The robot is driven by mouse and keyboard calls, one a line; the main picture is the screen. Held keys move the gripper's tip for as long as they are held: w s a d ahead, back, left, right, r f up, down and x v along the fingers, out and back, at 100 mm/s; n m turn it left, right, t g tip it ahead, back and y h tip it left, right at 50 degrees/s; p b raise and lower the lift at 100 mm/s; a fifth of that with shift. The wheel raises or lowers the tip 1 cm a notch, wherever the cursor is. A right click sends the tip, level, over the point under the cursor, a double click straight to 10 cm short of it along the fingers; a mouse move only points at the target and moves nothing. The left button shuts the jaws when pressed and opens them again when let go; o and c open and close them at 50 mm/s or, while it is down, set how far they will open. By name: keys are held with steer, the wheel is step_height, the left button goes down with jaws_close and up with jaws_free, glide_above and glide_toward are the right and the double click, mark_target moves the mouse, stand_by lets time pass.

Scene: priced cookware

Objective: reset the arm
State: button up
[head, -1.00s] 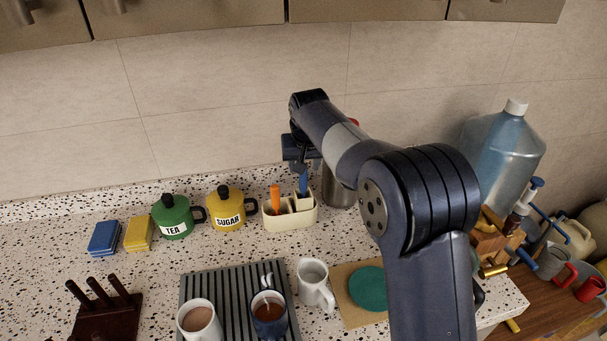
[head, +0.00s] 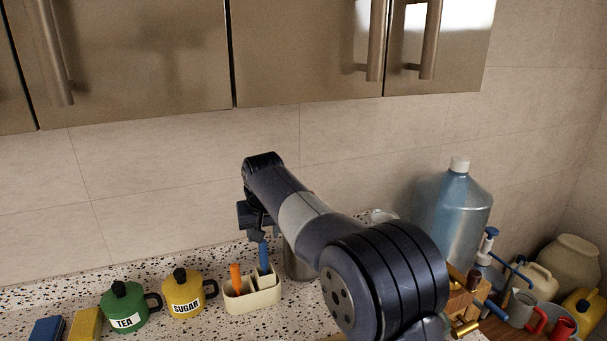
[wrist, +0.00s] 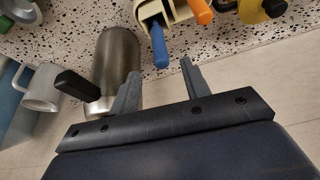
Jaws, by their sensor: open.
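My gripper (head: 258,218) is above the cream utensil holder (head: 253,298) on the counter, near the wall. In the wrist view my gripper (wrist: 157,80) has its two fingers spread apart with nothing between them. A blue handle (head: 264,258) and an orange handle (head: 236,278) stand up from the holder. In the wrist view the blue handle (wrist: 160,46) lies just past the fingertips, apart from them. My arm reaches across the head view from the lower right and hides part of the counter.
A steel vessel (wrist: 118,58) stands beside the holder, close to one finger in the wrist view. Sugar (head: 184,295) and tea (head: 125,308) pots are to the left. A large blue bottle (head: 452,215) stands right. Cabinets (head: 300,50) hang above; the wall between is bare.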

mark_target(263, 244)
steer(key=p+x, duration=0.1)
steer(key=x, duration=0.7)
steer(key=shift+f, duration=0.1)
steer(key=shift+w+p, duration=0.15)
steer(key=shift+p, duration=0.35)
steer(key=shift+r+p, duration=0.35)
steer(key=shift+r, duration=0.3)
